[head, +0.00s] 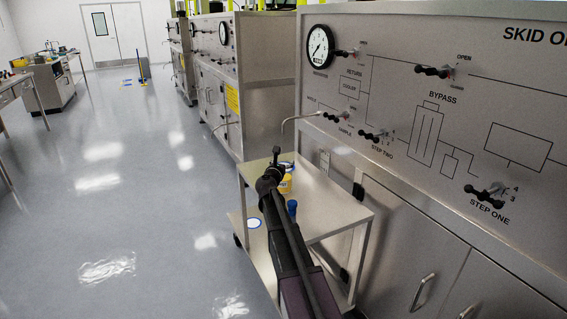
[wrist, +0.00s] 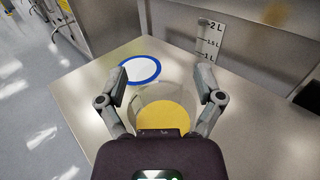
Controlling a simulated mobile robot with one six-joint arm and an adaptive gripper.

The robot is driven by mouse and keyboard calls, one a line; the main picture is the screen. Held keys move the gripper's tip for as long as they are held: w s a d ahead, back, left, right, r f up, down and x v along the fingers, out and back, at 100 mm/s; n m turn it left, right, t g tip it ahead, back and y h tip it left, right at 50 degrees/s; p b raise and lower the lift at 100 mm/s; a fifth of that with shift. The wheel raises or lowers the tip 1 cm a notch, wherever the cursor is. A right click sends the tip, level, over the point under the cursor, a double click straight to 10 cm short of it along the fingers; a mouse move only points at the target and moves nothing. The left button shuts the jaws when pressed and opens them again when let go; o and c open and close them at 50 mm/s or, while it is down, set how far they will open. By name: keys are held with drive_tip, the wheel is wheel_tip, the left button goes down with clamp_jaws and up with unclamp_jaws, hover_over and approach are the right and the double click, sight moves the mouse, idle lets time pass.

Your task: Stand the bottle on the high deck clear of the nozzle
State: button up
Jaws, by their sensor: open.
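The bottle (wrist: 166,114) is clear with yellow contents, seen from above in the wrist view. It appears to stand on the upper deck (wrist: 85,85) of a steel cart, beside a white disc with a blue ring (wrist: 140,70). Its yellow part shows in the head view (head: 286,184), partly hidden by my arm. My gripper (wrist: 162,82) is open, with one finger on each side of the bottle; I cannot tell if they touch it. The nozzle (head: 290,122) is a thin bent tube reaching out from the skid panel above the cart's far end.
A blue cap (head: 292,207) shows beside my arm. A scale plate (wrist: 208,42) marked in litres stands behind the bottle. The skid panel (head: 440,100) with gauge and handles borders the right. Floor at left is open.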

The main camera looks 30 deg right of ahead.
drive_tip(key=shift+r, duration=0.2)
drive_tip(key=v, duration=1.2)
drive_tip(key=shift+s+f, duration=0.1)
idle(0.5)
drive_tip(key=s+f+m+g, duration=0.1)
drive_tip(key=s+m, duration=0.1)
drive_tip(key=m, duration=0.1)
drive_tip(key=s+a+f+m+g, duration=0.1)
drive_tip(key=s+f+m+g, duration=0.1)
drive_tip(key=m, duration=0.1)
drive_tip(key=s+f+m+g, duration=0.1)
drive_tip(key=s+f+m, duration=0.1)
drive_tip(key=m, duration=0.1)
drive_tip(key=shift+s+a+f+y, duration=0.15)
drive_tip(key=shift+s+f+y, duration=0.1)
drive_tip(key=shift+y, duration=0.15)
drive_tip(key=s+a+f+m+g+y, duration=0.4)
drive_tip(key=s+a+f+m+y, duration=0.2)
drive_tip(key=s+a+m, duration=0.3)
drive_tip(key=s+a+f+m+g+y, duration=0.5)
drive_tip(key=s+a+f+m, duration=0.2)
drive_tip(key=s+a+m, duration=0.2)
drive_tip(key=s+a, duration=0.2)
drive_tip(key=s, duration=0.1)
drive_tip(key=shift+s+y, duration=0.2)
drive_tip(key=shift+y, duration=0.2)
